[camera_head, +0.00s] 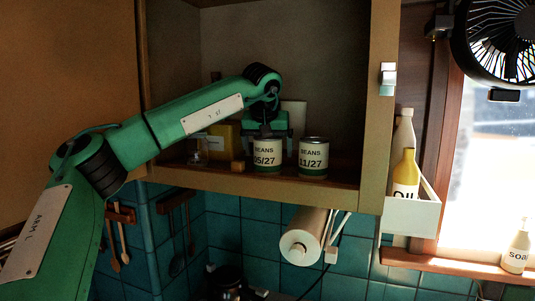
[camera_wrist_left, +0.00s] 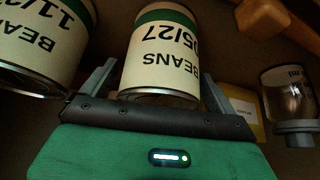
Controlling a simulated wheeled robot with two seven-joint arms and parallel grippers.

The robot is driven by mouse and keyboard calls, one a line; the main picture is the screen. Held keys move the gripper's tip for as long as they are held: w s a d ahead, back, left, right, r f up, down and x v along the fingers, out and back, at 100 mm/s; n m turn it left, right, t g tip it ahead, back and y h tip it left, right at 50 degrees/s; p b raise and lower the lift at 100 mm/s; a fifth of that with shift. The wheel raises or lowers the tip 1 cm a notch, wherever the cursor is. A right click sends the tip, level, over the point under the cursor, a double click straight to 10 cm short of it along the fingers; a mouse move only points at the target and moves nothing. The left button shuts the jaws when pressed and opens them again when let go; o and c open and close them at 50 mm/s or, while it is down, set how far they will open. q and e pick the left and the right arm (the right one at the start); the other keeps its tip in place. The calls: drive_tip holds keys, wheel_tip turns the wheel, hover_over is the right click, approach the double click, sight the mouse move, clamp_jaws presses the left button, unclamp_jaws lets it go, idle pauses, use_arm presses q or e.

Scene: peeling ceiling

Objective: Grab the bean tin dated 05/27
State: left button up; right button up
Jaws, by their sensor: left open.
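The bean tin dated 05/27 (camera_head: 266,157) stands upright on the shelf of an open wall cabinet, with a cream label and a green band. My left gripper (camera_head: 268,134) reaches in from the left and sits at this tin. In the left wrist view, the 05/27 tin (camera_wrist_left: 163,55) lies between the two open grey fingers of my left gripper (camera_wrist_left: 160,85), with visible gaps to the fingers. A second bean tin dated 11/27 (camera_head: 313,159) stands just to its right; it also shows in the left wrist view (camera_wrist_left: 42,42). My right gripper is not in view.
A yellow box (camera_head: 226,139) and a glass jar (camera_wrist_left: 290,92) are left of the tins on the shelf. The cabinet's right side post (camera_head: 379,110) bounds the opening. A paper roll (camera_head: 303,238) hangs below. An oil bottle (camera_head: 404,177) stands in a side rack.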

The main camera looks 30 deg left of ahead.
use_arm(q)
drive_tip(key=shift+d, duration=0.1)
drive_tip(key=shift+s+d+r, duration=0.1)
drive_tip(key=c, duration=1.3)
